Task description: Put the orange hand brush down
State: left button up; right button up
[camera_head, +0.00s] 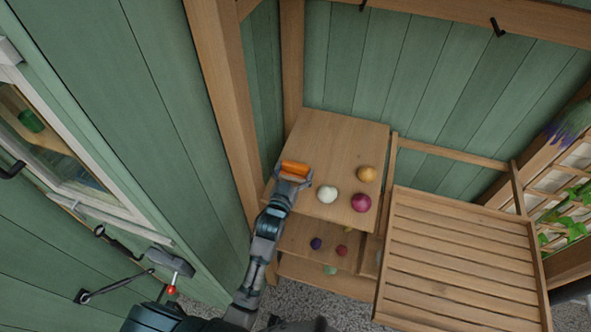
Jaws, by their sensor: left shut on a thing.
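The orange hand brush (295,167) is at my left gripper (293,177), over the left side of the wooden shelf top (335,135). My left gripper is shut on the brush. The gripper hides part of the brush, and I cannot tell whether the brush touches the shelf top. My right gripper is not in view.
Small balls lie on lower shelves. The back of the shelf top is clear.

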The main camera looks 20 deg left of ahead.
pick_arm(q)
jog(key=shift+w+a+f, duration=0.15)
jog(key=o, duration=1.2)
jog(key=shift+o, duration=0.2)
jog(key=shift+d, duration=0.2)
jog(key=shift+s, duration=0.35)
jog(key=s+b, duration=0.1)
jog(key=s, duration=1)
jog(key=shift+s+a, duration=0.25)
jog(key=shift+a, duration=0.15)
